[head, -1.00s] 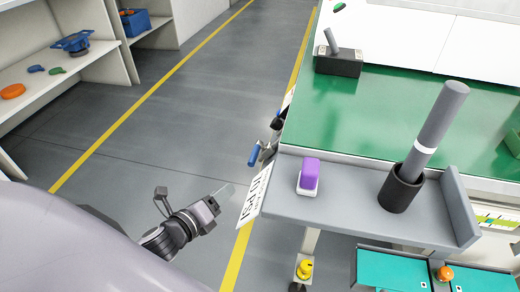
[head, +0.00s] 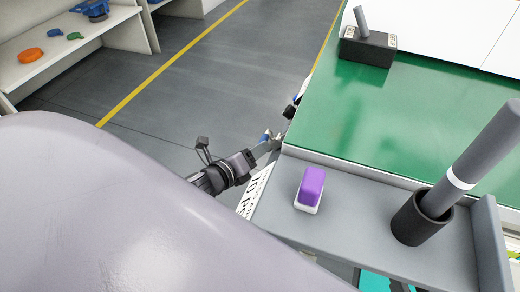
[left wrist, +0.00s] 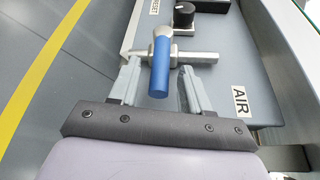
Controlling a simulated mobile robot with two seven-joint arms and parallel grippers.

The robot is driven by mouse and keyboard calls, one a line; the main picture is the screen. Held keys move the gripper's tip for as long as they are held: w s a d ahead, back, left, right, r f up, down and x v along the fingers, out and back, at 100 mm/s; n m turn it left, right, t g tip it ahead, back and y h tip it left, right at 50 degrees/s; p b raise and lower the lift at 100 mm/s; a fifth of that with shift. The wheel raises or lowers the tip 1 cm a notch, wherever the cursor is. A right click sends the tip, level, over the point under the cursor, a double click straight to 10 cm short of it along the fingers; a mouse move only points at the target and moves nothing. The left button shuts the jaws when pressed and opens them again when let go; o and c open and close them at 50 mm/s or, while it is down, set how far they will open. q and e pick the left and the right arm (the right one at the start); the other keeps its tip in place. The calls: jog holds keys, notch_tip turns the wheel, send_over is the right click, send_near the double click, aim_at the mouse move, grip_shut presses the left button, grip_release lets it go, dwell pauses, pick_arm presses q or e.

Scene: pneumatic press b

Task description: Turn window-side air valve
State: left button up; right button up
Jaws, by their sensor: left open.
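The air valve has a blue lever handle (left wrist: 160,72) on a metal pipe fitting, next to a label reading AIR (left wrist: 241,101) in the left wrist view. In the head view only a small blue bit of the handle (head: 266,136) shows behind my gripper. My left gripper (left wrist: 160,85) is open, with one finger on each side of the blue handle. The handle's end lies between the fingers, with a gap visible on each side. The left gripper (head: 272,146) also shows in the head view at the bench's left side. My right gripper is not in view.
A black knob (left wrist: 184,15) sits beyond the valve on the grey panel. A purple-and-white block (head: 310,189) and a black cup (head: 420,218) holding a grey rod stand on the grey shelf. Open floor lies left of the bench.

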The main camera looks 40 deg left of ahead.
pick_arm(q)
jog(key=shift+x, duration=1.15)
